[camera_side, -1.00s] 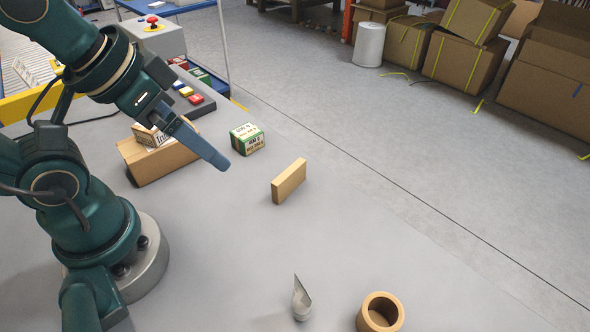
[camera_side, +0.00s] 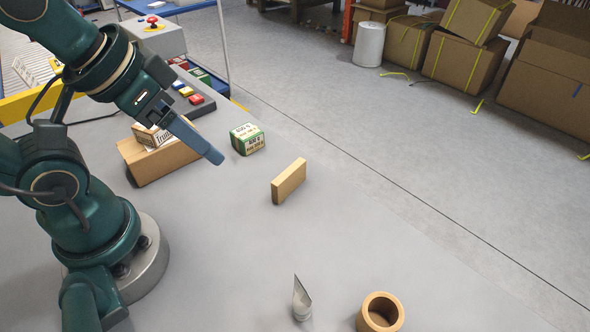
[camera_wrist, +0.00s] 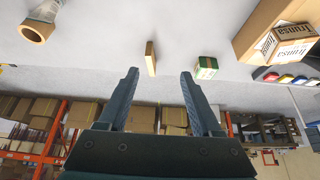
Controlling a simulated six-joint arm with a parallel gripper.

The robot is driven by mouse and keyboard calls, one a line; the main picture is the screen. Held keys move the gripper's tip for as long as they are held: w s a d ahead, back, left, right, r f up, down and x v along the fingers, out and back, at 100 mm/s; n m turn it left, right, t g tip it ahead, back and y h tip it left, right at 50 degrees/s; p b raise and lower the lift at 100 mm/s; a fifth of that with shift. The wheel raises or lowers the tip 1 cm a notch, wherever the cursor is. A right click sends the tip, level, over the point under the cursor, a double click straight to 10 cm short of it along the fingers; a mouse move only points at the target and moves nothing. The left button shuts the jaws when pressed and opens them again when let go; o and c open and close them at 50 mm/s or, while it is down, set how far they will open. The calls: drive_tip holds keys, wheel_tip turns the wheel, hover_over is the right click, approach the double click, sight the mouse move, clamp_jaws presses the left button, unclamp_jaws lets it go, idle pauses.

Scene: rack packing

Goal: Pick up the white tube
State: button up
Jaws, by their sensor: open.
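The white tube (camera_side: 301,299) stands on the grey table near the front edge of the side view, its flat pointed end up. In the wrist view a pale shape at the top edge (camera_wrist: 47,9), beside the wooden ring, looks like the tube, partly cut off. My gripper (camera_side: 217,158) is high above the table, far to the upper left of the tube in the side view. In the wrist view its two fingers (camera_wrist: 157,88) are apart with nothing between them.
A wooden ring (camera_side: 369,300) stands just right of the tube. A thin wooden block (camera_side: 289,181) stands mid-table. The table between block and tube is clear.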

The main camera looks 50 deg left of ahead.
wheel_tip(320, 180, up, 5)
drive_tip(key=m+g, duration=0.6)
drive_tip(key=m, duration=1.3)
hover_over(302, 303)
drive_tip(key=f, duration=2)
drive_tip(key=shift+w+a+f, duration=0.15)
drive_tip(key=shift+w+a, duration=0.2)
drive_tip(key=shift+w, duration=0.05)
clamp_jaws()
